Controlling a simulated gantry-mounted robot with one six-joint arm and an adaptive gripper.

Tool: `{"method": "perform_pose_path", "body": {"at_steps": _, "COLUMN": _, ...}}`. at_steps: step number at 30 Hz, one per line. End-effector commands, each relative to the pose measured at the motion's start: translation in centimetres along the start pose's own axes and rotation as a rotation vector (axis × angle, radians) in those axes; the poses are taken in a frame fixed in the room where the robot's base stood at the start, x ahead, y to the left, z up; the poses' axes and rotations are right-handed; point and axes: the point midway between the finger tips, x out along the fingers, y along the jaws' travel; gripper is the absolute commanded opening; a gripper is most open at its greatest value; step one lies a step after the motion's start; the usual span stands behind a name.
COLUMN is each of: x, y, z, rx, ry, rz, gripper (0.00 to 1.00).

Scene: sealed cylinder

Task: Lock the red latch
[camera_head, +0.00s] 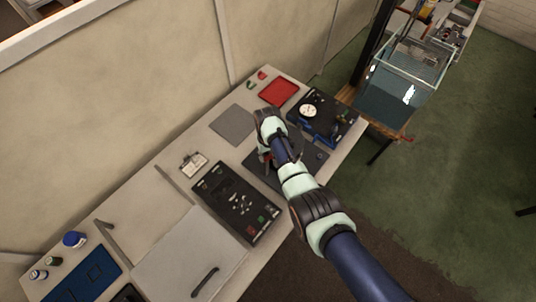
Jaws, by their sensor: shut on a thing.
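My gripper (267,158) is at the lower end of my arm, low over a dark board (312,166) near the middle of the table. It is shut on a small red part beside its fingertips, which looks like the red latch. My wrist and arm hide most of this spot. I cannot tell the latch's angle or whether it is locked. A small blue round part (319,155) shows on the right of the board.
A black panel with buttons (236,203) lies to the left, and a black board with a gauge (308,111) behind right. A grey mat (233,125) and red tray (278,92) lie toward the wall. A grey lid with a handle (190,258) is in front left.

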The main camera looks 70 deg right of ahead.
Motion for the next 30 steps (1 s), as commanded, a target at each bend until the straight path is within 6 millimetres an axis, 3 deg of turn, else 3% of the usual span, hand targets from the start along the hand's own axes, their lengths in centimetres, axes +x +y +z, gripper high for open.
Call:
{"method": "perform_pose_path", "body": {"at_steps": 15, "x": 0.01, "y": -0.08, "z": -0.4, "rx": -0.403, "ry": 0.0, "rz": 0.0, "gripper": 0.07}}
{"method": "perform_pose_path", "body": {"at_steps": 30, "x": 0.0, "y": -0.14, "z": -0.51, "rx": -0.526, "ry": 0.0, "rz": 0.0, "gripper": 0.07}}
